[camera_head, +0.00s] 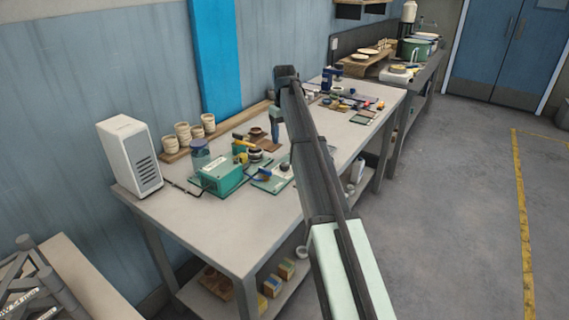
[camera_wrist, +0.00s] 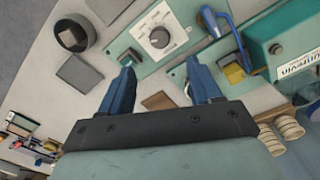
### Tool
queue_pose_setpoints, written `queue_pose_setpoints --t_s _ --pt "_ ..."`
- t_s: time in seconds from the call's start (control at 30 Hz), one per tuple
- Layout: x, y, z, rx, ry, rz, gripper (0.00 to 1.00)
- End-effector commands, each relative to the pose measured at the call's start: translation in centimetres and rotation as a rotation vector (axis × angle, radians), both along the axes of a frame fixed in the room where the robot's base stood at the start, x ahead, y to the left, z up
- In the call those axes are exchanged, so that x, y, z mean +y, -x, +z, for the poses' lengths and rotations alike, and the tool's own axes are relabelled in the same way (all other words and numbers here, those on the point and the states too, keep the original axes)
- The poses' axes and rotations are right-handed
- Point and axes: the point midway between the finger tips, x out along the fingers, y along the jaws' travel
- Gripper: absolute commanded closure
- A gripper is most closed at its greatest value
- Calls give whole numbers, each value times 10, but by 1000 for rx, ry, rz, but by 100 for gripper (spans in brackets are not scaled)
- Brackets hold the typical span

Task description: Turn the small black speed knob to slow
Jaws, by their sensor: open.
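A small dark knob (camera_wrist: 160,38) sits on a white dial with markings, mounted on a green panel (camera_wrist: 125,43) in the wrist view. It has a pale pointer mark, but the dial lettering is too small to read. My gripper (camera_wrist: 160,62) is open, with its two blue fingers apart and nothing between them. The knob appears ahead of the gap, apart from both fingertips. In the head view my gripper (camera_head: 275,138) points down over the bench, and the panel with the white dial (camera_head: 284,168) lies below it on the near side.
A white vented unit (camera_head: 128,155) stands at the bench's left end.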

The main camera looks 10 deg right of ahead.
Motion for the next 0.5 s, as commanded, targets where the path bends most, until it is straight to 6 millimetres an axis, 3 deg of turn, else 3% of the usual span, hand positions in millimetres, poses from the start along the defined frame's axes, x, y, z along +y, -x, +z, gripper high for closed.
queue_pose_setpoints --t_s 0.5 --pt "0 1 -89 1 0 0 37"
